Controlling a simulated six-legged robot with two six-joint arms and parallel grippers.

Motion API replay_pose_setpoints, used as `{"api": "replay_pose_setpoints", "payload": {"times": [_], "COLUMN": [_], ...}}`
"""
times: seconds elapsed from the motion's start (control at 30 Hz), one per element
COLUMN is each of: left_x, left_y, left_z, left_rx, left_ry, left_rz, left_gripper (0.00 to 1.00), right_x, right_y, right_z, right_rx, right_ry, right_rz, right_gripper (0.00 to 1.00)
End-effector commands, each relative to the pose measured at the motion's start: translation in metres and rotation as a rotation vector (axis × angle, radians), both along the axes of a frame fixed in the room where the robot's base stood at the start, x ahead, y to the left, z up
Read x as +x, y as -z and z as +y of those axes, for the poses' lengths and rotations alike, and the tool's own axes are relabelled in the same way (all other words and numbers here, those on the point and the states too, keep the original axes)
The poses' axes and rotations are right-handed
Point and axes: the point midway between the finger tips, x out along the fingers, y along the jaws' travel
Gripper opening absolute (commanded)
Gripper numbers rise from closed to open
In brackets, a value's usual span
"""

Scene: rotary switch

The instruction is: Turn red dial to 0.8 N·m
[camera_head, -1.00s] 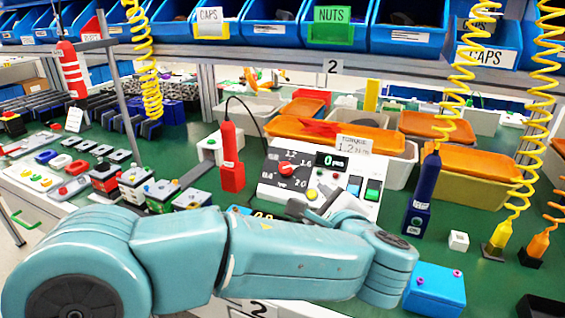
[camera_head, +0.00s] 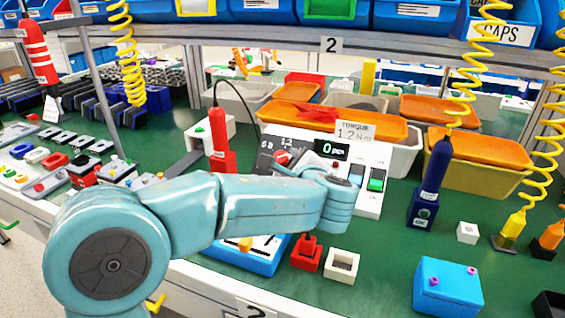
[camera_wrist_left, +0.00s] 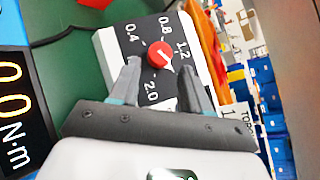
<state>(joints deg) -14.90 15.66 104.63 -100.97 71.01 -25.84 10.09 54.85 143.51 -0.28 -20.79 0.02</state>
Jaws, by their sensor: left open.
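The red dial (camera_wrist_left: 158,54) sits on a dark scale plate of the white control box, marked 0.4, 0.8, 1.2 and 2.0. Its white pointer line appears to point toward 1.2. My left gripper (camera_wrist_left: 159,68) is open, with one finger on each side of the dial; I cannot tell whether they touch it. In the head view, the red dial (camera_head: 282,157) shows just left of my left gripper (camera_head: 297,163), which is partly hidden by my arm. The torque card (camera_head: 355,132) on the box reads 1.2 N·m. My right gripper is not in view.
A red screwdriver (camera_head: 221,145) stands left of the box and a dark blue one (camera_head: 430,185) right of it. The box has a display (camera_head: 331,150) and a green switch (camera_head: 376,180). A blue meter (camera_wrist_left: 20,110) with orange digits is at the wrist view's left.

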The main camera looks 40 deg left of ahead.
Motion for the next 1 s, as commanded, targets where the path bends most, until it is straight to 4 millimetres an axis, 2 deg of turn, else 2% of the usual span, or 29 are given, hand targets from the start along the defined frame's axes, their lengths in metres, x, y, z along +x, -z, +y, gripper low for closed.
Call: {"api": "replay_pose_setpoints", "payload": {"times": [0.1, 0.2, 0.4, 0.6, 0.63, 0.73, 0.77, 1.0], "left_x": [0.013, 0.022, 0.029, 0.03, 0.03, 0.03, 0.03, 0.03], "left_y": [0.008, 0.011, 0.013, 0.013, 0.013, 0.013, 0.013, 0.012], "left_z": [0.019, 0.029, 0.038, 0.038, 0.038, 0.038, 0.038, 0.037], "left_rx": [0.0, 0.0, 0.0, 0.0, 0.0, 0.0, 0.0, -0.009], "left_ry": [-0.004, -0.002, -0.001, 0.0, 0.0, 0.0, 0.0, -0.009], "left_rz": [0.0, 0.001, 0.001, 0.0, 0.0, 0.0, 0.0, -0.003], "left_gripper": [0.47, 0.47, 0.47, 0.47, 0.44, 0.11, 0.06, 0.07], "right_x": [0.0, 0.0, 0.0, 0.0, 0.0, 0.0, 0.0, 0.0], "right_y": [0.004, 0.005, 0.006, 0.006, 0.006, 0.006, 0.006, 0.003], "right_z": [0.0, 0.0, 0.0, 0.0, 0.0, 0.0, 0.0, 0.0], "right_rx": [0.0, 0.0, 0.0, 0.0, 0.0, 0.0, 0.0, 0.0], "right_ry": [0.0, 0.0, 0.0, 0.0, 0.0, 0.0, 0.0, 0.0], "right_rz": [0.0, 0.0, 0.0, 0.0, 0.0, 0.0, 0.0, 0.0], "right_gripper": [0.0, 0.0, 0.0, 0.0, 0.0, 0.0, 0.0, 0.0]}}
